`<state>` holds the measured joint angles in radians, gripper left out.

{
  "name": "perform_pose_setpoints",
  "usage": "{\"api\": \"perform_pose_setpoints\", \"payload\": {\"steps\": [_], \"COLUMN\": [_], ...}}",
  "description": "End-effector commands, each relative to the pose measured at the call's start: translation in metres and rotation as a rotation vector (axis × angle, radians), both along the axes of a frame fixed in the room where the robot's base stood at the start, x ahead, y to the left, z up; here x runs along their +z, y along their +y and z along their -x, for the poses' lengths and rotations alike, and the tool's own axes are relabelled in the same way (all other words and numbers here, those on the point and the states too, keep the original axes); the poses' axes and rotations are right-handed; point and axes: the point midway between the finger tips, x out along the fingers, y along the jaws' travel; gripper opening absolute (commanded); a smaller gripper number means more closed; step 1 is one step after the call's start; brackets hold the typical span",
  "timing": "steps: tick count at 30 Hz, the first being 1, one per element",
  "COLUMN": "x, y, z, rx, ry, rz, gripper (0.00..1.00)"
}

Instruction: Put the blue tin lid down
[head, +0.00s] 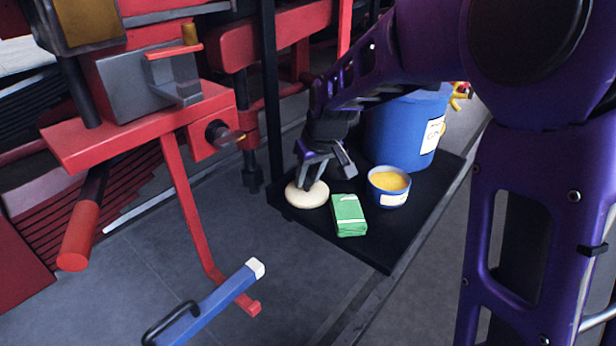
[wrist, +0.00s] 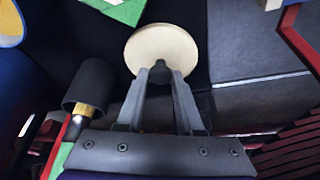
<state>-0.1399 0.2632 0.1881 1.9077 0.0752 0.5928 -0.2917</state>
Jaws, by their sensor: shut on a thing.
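My gripper (head: 322,170) points down at the left part of a black tray (head: 385,250). Its fingers are shut on the dark knob of a round cream pad (head: 307,195); the pad and knob also show in the wrist view (wrist: 162,45). The pad lies flat at or just above the tray; I cannot tell if it touches. An open blue tin (head: 388,196) of yellow paste stands upright to the right; part of it shows in the wrist view (wrist: 8,25). No separate blue lid is visible in either view.
A folded green cloth (head: 349,215) lies between pad and tin. A large blue bucket (head: 405,130) stands behind the tin. Red machinery (head: 140,125) with a black post (head: 270,80) rises at left. A blue-handled lever (head: 215,305) juts up in front. The tray's front corner is bare.

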Motion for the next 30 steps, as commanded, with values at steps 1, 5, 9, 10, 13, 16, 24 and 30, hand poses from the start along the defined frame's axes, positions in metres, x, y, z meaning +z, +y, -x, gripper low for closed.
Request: {"api": "perform_pose_setpoints", "payload": {"steps": [1, 5, 9, 10, 13, 16, 24, 30], "x": [-0.003, -0.003, -0.003, -0.003, -0.003, -0.002, 0.033, 0.074], "y": [0.000, 0.000, 0.000, 0.000, 0.000, 0.000, -0.007, -0.015], "z": [0.000, 0.000, 0.000, 0.000, 0.000, 0.000, 0.010, 0.024], "rx": [0.000, 0.000, 0.000, 0.000, 0.000, 0.000, -0.002, -0.001], "ry": [0.001, 0.001, 0.001, 0.001, 0.001, 0.001, -0.003, -0.004], "rz": [0.001, 0.001, 0.001, 0.001, 0.001, 0.001, 0.000, 0.000], "gripper": [0.00, 0.52, 0.66, 0.66, 0.66, 0.66, 0.66, 0.66]}}
